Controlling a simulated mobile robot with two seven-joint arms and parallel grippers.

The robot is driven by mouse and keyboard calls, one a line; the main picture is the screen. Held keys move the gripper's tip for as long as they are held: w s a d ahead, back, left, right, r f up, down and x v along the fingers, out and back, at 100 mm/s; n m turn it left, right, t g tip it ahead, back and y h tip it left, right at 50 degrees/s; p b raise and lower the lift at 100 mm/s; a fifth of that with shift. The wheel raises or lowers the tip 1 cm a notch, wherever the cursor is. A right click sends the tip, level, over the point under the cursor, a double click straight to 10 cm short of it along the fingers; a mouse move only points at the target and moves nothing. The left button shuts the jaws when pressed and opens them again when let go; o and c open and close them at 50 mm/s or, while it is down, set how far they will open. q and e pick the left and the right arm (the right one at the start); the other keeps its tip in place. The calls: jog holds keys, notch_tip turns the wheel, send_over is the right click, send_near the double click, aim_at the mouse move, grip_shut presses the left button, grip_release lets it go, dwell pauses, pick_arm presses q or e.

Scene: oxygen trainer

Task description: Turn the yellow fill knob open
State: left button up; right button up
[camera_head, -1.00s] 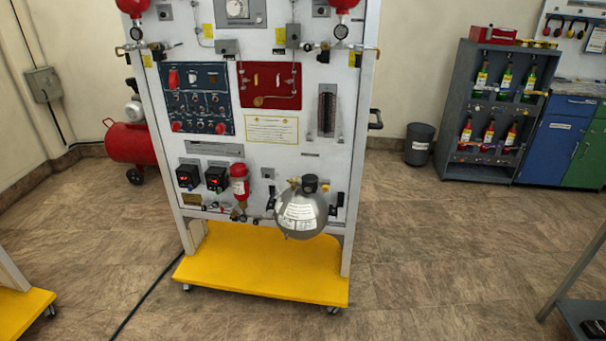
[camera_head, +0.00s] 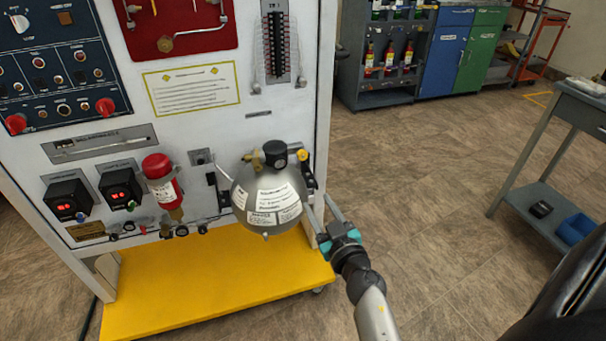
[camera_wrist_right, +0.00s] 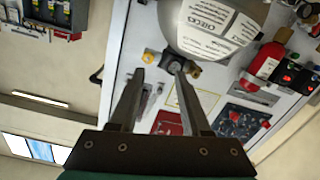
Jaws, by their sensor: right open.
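The yellow fill knob (camera_head: 303,150) is small and round, on the white panel just right of the black cap of the grey sphere (camera_head: 268,190). In the right wrist view, which looks upside down, the yellow knob (camera_wrist_right: 147,57) shows just beyond the fingertips, nearer the left finger. My right gripper (camera_head: 318,203) is open and empty, beside the sphere's lower right and below the knob in the head view. Its two fingers (camera_wrist_right: 159,72) point toward the panel. No contact with the knob is visible. My left gripper is in neither current view.
The sphere with white labels bulges out close to the right fingers. A red cylinder (camera_head: 161,181) and red-lit gauges sit further left. The yellow base (camera_head: 215,290) juts out below. A grey cart (camera_head: 545,200) stands at the right, with open floor between.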

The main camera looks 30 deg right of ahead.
notch_tip(320, 180, up, 2)
jog(key=d, duration=0.2)
jog(key=b, duration=0.2)
send_near(303, 157)
jog(key=w, duration=0.2)
jog(key=b+x, duration=0.1)
jog(key=x, duration=0.1)
jog(key=b+x, duration=0.1)
jog(key=x, duration=0.2)
jog(key=shift+w+d+f+b, duration=0.1)
jog(key=shift+d+f+b, duration=0.15)
jog(key=shift+b, duration=0.15)
pick_arm(q)
jog(key=w+d+r, duration=0.1)
jog(key=w+r, duration=0.1)
jog(key=r, duration=0.3)
jog(key=w+d+r+t, duration=0.1)
jog(key=w+r, duration=0.2)
jog(key=r, duration=0.2)
jog(key=shift+w+b, duration=0.25)
jog(key=shift+b, duration=0.2)
pick_arm(e)
jog(key=shift+x, duration=0.9)
pick_arm(q)
jog(key=shift+d, duration=0.1)
pick_arm(e)
jog(key=shift+r, duration=0.2)
grip_shut()
